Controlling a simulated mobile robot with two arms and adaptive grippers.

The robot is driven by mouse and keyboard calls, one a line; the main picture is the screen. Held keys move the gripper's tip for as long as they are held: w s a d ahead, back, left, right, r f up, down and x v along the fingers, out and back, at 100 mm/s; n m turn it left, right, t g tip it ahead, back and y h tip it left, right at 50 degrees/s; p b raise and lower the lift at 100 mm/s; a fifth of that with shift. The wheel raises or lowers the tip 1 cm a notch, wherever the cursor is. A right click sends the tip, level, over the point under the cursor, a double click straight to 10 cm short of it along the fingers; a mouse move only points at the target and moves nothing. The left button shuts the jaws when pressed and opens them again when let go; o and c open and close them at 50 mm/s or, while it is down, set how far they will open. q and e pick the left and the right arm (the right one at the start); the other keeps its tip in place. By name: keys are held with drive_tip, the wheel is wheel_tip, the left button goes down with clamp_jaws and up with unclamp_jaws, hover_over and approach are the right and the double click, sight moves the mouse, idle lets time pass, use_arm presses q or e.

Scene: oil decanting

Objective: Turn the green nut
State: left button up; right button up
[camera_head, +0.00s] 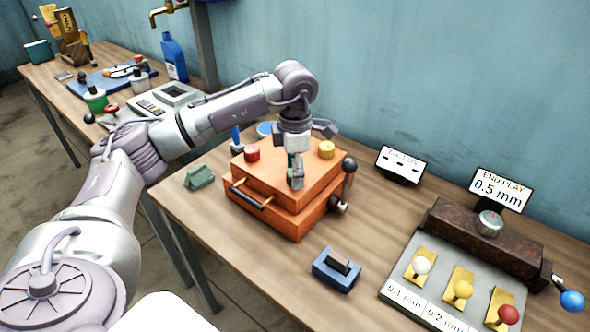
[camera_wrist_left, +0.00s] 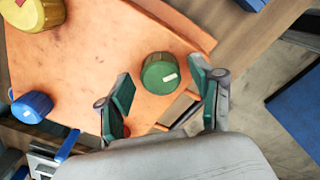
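The green nut (camera_wrist_left: 160,72) sits on the top face of the orange box (camera_wrist_left: 90,50) in the left wrist view. It is a short round green piece with a small white mark on top. My left gripper (camera_head: 297,182) points down over the box in the head view and hides the green nut there. In the left wrist view its two green-padded fingers are spread, one on each side of the nut, with visible gaps. It holds nothing. My right gripper is not in view.
On the box are a red nut (camera_head: 252,153), a yellow nut (camera_head: 326,150) and a blue nut (camera_wrist_left: 32,107). A black-knobbed lever (camera_head: 348,180) stands at the box's right side. A blue block (camera_head: 337,270) and an end play fixture (camera_head: 470,235) stand to the right.

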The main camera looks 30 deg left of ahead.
use_arm(q)
drive_tip(key=shift+r, duration=0.15)
wheel_tip(320, 180, up, 12)
drive_tip(key=shift+f, duration=0.2)
idle(0.4)
idle(0.5)
